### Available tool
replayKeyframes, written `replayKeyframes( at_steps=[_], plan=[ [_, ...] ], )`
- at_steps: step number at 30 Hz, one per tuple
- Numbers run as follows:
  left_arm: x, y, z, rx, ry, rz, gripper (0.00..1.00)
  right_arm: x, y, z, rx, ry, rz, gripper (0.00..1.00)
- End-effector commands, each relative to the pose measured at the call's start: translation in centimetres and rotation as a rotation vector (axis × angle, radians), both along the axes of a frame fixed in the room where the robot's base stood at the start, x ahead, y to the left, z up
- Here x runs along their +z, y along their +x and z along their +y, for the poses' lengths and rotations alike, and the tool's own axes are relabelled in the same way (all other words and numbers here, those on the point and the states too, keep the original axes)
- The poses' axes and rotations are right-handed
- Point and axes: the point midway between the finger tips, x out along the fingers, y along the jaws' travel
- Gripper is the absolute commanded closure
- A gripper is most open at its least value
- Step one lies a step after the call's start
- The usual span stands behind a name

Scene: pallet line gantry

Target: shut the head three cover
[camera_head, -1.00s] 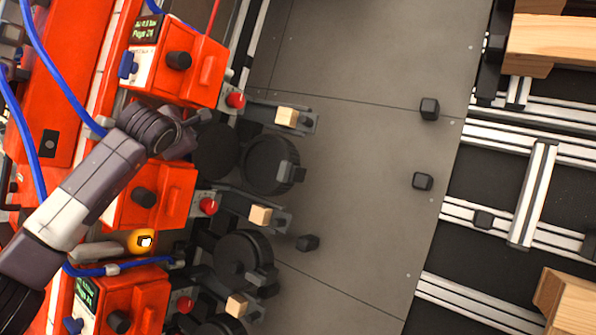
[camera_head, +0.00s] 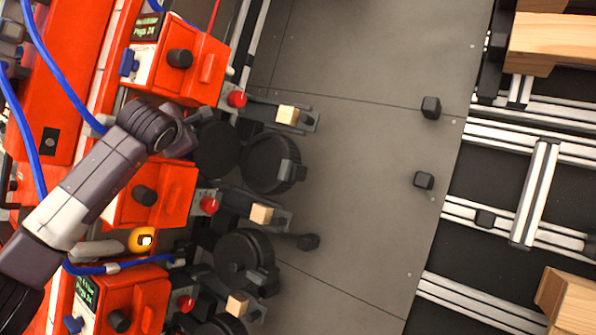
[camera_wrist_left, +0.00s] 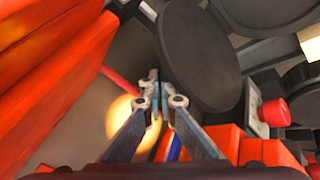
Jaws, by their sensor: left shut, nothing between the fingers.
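A flat dark round cover (camera_head: 216,150) stands swung open on the left side of a black round cup (camera_head: 270,163) in the head view. I see no number that names this head. In the left wrist view the cover (camera_wrist_left: 200,55) is a large dark disc, just ahead and to the right of the fingers. My left gripper (camera_head: 197,121) is at the cover's upper left in the head view, its fingertips small and dark. In the left wrist view its fingers (camera_wrist_left: 154,82) are shut with nothing between them, close to the disc's left edge; contact cannot be told. My right gripper is out of view.
Orange units (camera_head: 178,62) with knobs and red buttons line the left side. A lower round housing (camera_head: 242,257) appears covered. Blue hoses run near my arm. The grey plate (camera_head: 350,150) is mostly clear, with a few small black blocks.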

Motion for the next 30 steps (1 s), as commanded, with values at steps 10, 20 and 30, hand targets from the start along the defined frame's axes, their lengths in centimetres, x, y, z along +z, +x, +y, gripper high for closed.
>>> replayKeyframes(
  at_steps=[10, 20, 30],
  plan=[
    [-0.1, -1.3, -1.3, -0.001, 0.001, 0.0, 1.0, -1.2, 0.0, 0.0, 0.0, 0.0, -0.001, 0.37],
    [0.1, -2.4, -2.6, -0.003, 0.001, 0.0, 1.0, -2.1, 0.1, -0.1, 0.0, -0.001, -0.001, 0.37],
    [0.2, -3.6, -3.6, -0.002, 0.001, 0.0, 1.0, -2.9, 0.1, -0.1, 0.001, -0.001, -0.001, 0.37]
  ],
)
